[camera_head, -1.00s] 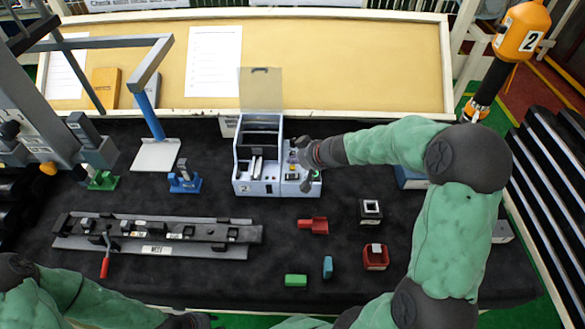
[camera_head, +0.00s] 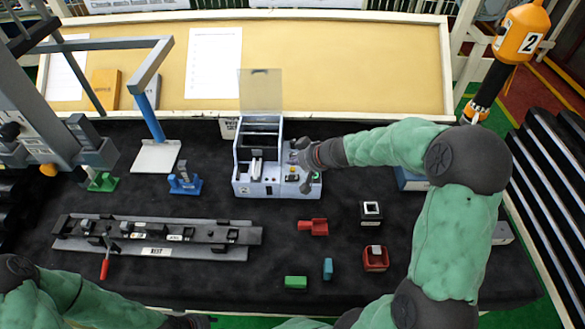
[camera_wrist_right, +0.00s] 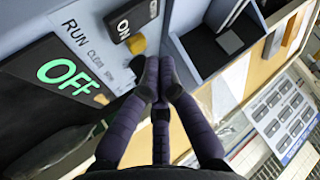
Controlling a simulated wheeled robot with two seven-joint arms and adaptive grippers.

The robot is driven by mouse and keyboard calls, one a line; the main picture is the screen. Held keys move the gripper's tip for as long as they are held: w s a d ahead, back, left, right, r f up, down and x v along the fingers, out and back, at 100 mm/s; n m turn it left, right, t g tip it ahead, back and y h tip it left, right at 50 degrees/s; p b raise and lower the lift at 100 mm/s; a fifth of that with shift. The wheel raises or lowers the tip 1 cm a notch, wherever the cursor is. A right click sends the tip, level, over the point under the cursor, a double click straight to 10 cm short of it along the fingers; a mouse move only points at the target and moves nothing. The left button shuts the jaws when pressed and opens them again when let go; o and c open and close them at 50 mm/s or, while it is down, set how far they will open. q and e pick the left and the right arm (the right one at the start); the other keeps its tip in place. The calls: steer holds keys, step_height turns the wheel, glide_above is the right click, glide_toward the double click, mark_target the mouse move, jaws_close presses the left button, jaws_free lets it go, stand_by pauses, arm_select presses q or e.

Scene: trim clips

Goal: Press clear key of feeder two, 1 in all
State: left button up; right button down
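Feeder two is a pale blue-grey box (camera_head: 272,188) with a raised clear lid, a "2" label on its front and a key panel on its right side. My right gripper (camera_head: 303,167) is over that panel and partly hides it. In the right wrist view the panel shows a lit green "OFF" display (camera_wrist_right: 66,75), a black "ON" switch (camera_wrist_right: 128,24), a yellow-orange key (camera_wrist_right: 137,44) and "RUN" and "CLEAR" lettering. A second orange key (camera_wrist_right: 101,99) is lower left. My right gripper (camera_wrist_right: 160,72) has its fingertips together, empty, close to the panel; contact cannot be told. My left gripper is out of view.
A grey rail fixture (camera_head: 205,252) with a red handle lies at front left. A red part (camera_head: 314,227), a red holder (camera_head: 375,258), a green block (camera_head: 295,282) and a teal block (camera_head: 327,268) lie in front of the feeder. A blue-post stand (camera_head: 155,155) is left.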

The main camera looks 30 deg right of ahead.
mark_target(294, 170)
steer(key=shift+f, duration=0.1)
steer(key=shift+f+b, duration=0.3)
steer(key=shift+b, duration=0.4)
steer(key=shift+f+b, duration=0.5)
steer(key=shift+b, duration=0.15)
stand_by(1.0)
steer(key=shift+r+p, duration=0.6)
steer(key=shift+r, duration=0.3)
steer(key=shift+r+p, duration=1.8)
steer(key=shift+r, duration=0.75)
